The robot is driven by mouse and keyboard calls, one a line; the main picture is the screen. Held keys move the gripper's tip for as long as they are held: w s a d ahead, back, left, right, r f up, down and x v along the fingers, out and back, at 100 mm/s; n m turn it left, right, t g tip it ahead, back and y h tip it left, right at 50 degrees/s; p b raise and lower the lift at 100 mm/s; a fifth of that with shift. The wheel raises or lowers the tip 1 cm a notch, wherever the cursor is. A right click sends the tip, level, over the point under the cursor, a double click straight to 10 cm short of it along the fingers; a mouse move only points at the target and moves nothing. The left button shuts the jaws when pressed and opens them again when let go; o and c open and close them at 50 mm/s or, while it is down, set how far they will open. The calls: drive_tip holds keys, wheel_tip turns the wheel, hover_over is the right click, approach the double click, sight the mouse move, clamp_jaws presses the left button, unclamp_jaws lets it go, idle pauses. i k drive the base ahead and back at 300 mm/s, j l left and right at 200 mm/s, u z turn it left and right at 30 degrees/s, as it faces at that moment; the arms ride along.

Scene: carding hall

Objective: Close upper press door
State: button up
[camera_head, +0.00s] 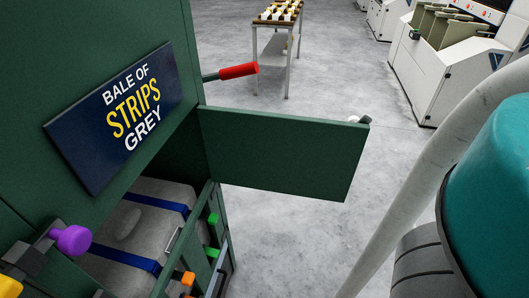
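The green press (120,40) fills the left side, with a dark blue sign (115,118) reading "BALE OF STRIPS GREY". A green door panel (283,152), apparently the upper press door, stands open. It is hinged at the press's right front corner and sticks out to the right. A small dark and pale fitting (362,120) shows at its free upper end. Behind the opening under the sign lies a grey bale (125,225) with blue straps. My gripper is not in view; parts of my arm seem to show at the right edge.
A red-handled lever (238,71) sticks out above the door. Purple (71,240), yellow, orange and green (212,219) knobs sit on the press low left. A trolley table (275,22) and white machines (445,75) stand farther back. Grey floor beyond the door is clear.

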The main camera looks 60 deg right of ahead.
sight(316, 158)
drive_tip(key=l+u, duration=0.4)
drive_tip(key=k+l+u, duration=0.1)
drive_tip(key=u, duration=0.35)
drive_tip(key=k+l+u, duration=0.15)
drive_tip(key=l, duration=0.35)
drive_tip(key=k+l+u, duration=0.15)
drive_tip(key=k+l, duration=0.15)
drive_tip(key=l, duration=0.15)
drive_tip(key=k+l+u, duration=0.15)
drive_tip(key=k+l, duration=0.15)
drive_tip(key=l, duration=0.15)
drive_tip(key=k+l+u, duration=0.15)
drive_tip(key=l, duration=0.3)
drive_tip(key=k+l, duration=0.7)
drive_tip(key=l, duration=0.15)
drive_tip(key=k+l, duration=0.7)
drive_tip(key=l+u, duration=0.05)
drive_tip(key=l, duration=0.1)
